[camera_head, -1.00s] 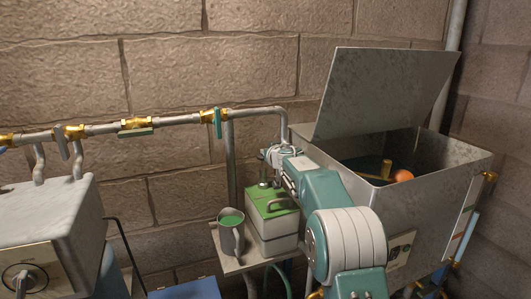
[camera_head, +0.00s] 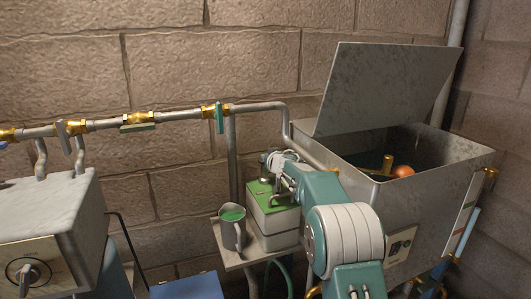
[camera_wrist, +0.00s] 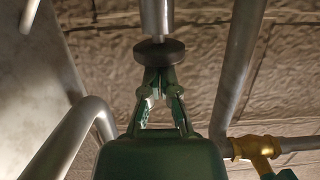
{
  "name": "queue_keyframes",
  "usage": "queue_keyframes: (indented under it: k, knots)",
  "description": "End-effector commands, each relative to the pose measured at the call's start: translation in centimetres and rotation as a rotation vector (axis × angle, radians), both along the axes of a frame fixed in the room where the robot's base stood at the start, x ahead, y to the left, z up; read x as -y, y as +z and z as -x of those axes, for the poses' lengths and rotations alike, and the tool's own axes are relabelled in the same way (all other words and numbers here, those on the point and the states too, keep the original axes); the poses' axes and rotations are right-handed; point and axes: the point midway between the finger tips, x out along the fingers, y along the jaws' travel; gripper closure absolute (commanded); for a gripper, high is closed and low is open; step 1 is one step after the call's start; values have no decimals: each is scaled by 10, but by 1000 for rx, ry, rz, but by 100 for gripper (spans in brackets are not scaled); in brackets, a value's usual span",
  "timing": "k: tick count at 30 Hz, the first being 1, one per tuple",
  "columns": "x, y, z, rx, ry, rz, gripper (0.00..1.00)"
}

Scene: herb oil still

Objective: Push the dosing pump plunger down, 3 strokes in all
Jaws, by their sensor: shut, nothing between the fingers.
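The dosing pump (camera_head: 271,222) is a pale box with a green top and a handle, standing on a small shelf. In the wrist view its plunger shows as a metal rod (camera_wrist: 157,16) ending in a dark round knob (camera_wrist: 159,58). My gripper (camera_wrist: 158,80) is shut and empty, its fingertips at the knob's face and seemingly touching it. In the head view my gripper (camera_head: 273,166) is over the pump's green top, and my arm partly covers the pump's right side.
A mug of green liquid (camera_head: 233,228) stands on the shelf (camera_head: 236,262) left of the pump. An open metal tank (camera_head: 420,200) stands to the right. A pipe with brass valves (camera_head: 136,121) runs along the wall. A grey control box (camera_head: 50,220) is at left.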

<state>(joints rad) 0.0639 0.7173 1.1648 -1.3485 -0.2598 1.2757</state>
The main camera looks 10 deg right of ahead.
Motion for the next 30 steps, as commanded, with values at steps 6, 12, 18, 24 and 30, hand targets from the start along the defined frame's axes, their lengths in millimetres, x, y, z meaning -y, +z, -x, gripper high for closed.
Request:
queue_keyframes:
  k: [6, 12, 18, 24, 30]
  knots:
    - [1, 14, 0, -1, -1, 0, 100]
    - [0, 33, -1, 1, 0, 2, 100]
    - [0, 51, -1, 2, 0, 2, 100]
    - [-1, 70, -1, 2, 0, 2, 100]
    - [-2, 89, -1, 3, 1, 1, 100]
